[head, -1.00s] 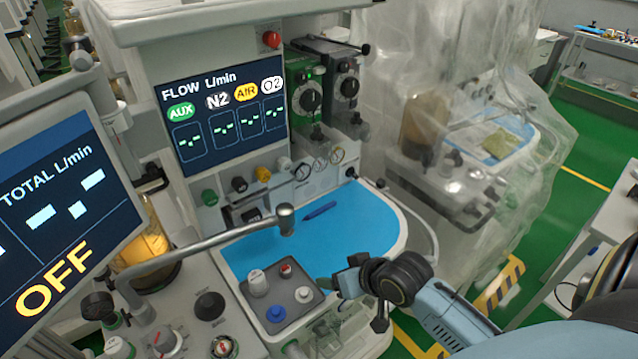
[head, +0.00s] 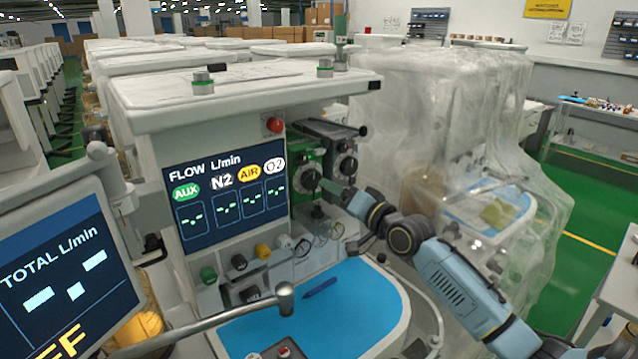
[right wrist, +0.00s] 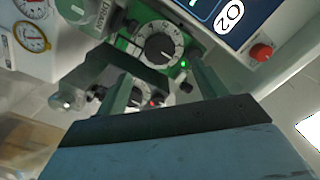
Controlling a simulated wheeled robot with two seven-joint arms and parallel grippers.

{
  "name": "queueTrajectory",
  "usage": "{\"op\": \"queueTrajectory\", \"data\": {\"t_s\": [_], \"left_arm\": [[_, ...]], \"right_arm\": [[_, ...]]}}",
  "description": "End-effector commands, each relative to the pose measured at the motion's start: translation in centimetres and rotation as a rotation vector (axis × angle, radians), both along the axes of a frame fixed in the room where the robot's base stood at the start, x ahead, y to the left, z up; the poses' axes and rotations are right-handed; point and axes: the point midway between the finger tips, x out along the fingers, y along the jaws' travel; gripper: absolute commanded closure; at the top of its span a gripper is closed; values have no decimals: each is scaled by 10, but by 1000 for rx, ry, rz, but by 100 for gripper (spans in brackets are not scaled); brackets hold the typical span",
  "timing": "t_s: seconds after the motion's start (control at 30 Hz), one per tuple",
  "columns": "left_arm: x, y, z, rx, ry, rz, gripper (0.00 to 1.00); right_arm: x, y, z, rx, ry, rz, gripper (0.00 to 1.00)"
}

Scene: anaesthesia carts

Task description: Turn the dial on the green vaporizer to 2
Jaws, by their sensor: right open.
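The green vaporizer (head: 297,169) is mounted on the cart to the right of the flow screen. Its round black dial (head: 309,179) faces out; in the right wrist view the dial (right wrist: 160,46) shows with white marks and a green light beside it. The setting is too small to read for sure. My right gripper (head: 328,188) is close in front of the dial, open and empty. In the right wrist view its two fingers (right wrist: 163,78) point toward the dial, which lies beyond the tips and appears untouched. My left gripper is not in view.
A dark second vaporizer (head: 347,166) stands right beside the green one. Gauges (head: 318,240) sit below. A blue work surface (head: 350,295) with a pen (head: 320,288) lies under my arm. A metal arm (head: 215,322) crosses at front left. A plastic-covered cart (head: 445,130) stands at right.

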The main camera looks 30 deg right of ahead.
Motion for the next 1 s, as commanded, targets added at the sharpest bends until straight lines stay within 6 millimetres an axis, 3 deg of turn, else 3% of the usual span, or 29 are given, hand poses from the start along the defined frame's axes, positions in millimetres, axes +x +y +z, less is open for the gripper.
{"op": "queueTrajectory", "data": {"t_s": [0.2,0.4,0.87,1.0], "left_arm": [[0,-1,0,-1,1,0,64],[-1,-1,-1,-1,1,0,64],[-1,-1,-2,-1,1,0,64],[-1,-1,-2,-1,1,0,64]], "right_arm": [[37,4,1,1,-1,-1,30],[61,7,0,0,1,0,30],[72,9,-1,-1,2,1,30],[72,9,-1,-1,2,1,44]]}}
